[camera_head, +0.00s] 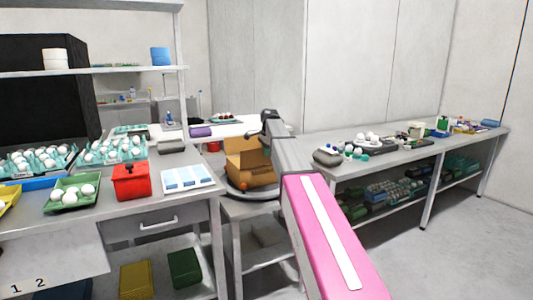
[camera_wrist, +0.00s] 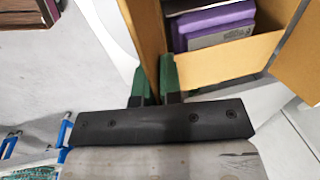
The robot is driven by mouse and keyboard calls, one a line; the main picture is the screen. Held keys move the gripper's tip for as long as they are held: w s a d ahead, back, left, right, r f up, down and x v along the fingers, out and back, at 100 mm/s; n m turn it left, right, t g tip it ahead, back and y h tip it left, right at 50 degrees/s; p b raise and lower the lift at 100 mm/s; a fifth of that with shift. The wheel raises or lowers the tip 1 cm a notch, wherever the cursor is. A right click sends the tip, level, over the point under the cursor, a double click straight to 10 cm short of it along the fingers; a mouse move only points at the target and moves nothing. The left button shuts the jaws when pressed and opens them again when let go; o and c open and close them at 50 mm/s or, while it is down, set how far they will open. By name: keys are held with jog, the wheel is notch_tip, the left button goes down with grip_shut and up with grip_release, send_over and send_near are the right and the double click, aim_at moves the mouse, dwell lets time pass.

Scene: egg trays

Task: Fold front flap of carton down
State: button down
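The brown carton (camera_head: 258,172) stands open on a low stand in the middle of the head view, with flaps raised. In the wrist view, one upright cardboard flap (camera_wrist: 147,30) runs down between the two green fingertips of my gripper (camera_wrist: 156,82). The fingers are close together with the flap's edge between them. Which flap this is cannot be told for sure. Another carton panel (camera_wrist: 225,62) crosses to the right of the fingers. Purple boxes (camera_wrist: 215,22) show behind that panel. In the head view my fingertips cannot be made out.
A left bench (camera_head: 105,196) holds egg trays, a red box (camera_head: 130,181) and a blue-white tray (camera_head: 187,178). A right bench (camera_head: 400,150) carries several eggs and small items. A white table (camera_head: 245,126) stands behind the carton. Open floor (camera_head: 400,235) lies at the right.

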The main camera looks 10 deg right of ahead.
jog(key=shift+w, duration=0.1)
jog(key=w+g, duration=0.1)
jog(key=g, duration=0.1)
jog(key=w+a+g+h, duration=0.1)
jog(key=g, duration=0.1)
jog(key=shift+w, duration=0.35)
jog(key=c, duration=1.3)
grip_release()
jog(key=shift+c, duration=0.2)
